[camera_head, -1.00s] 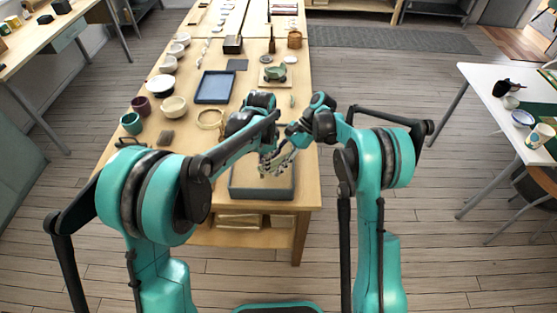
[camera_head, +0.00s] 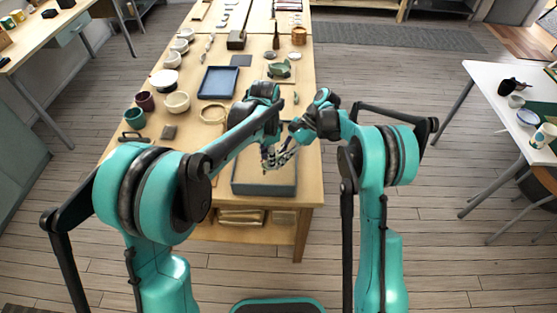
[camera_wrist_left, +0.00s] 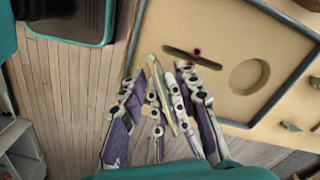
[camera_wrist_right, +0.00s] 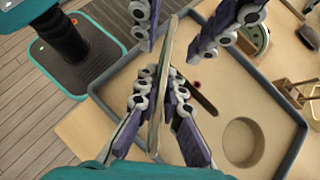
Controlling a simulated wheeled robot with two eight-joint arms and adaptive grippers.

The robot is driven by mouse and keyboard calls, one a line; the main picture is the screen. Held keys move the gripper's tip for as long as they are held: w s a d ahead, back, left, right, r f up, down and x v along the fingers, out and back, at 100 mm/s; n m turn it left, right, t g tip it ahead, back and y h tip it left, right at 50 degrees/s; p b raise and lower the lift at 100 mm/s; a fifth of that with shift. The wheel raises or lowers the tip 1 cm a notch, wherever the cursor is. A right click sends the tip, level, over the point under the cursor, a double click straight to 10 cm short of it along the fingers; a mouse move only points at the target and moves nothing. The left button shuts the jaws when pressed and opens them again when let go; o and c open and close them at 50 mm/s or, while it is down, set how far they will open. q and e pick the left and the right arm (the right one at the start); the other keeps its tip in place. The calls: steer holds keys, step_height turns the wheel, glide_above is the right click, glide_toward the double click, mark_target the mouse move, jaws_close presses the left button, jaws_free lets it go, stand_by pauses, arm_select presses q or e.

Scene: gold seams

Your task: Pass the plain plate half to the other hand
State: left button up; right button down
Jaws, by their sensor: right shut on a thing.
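The plain plate half (camera_wrist_right: 167,50) is a thin pale piece seen almost edge-on. My right gripper (camera_wrist_right: 159,78) is shut on it, one finger on each face. The plate half also shows as a narrow pale strip in the left wrist view (camera_wrist_left: 163,92). My left gripper (camera_wrist_left: 159,76) is open, with its fingers on either side of the plate half's far part and visible gaps between. In the head view both hands meet above the grey-rimmed tray (camera_head: 264,189), and the plate half is too small to make out there.
The tray's sandy floor has a dark slot (camera_wrist_right: 198,95) with a small red spot by it and a round recess (camera_wrist_right: 243,140). Beyond stand a blue tray (camera_head: 218,82), bowls (camera_head: 177,102) and a green piece (camera_head: 279,68) on a board.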

arm_select(q)
step_height(320, 180, up, 10)
steer(key=s+a+r+n+t, duration=0.3)
steer(key=s+a+n, duration=0.3)
steer(key=s+a, duration=0.4)
steer(key=s+a+f+n+t, duration=0.4)
steer(key=s+a+f+n, duration=0.1)
steer(key=s, duration=0.6)
steer(key=shift+a+f+n, duration=0.2)
steer(key=shift+a+n, duration=0.4)
steer(key=shift+n, duration=0.2)
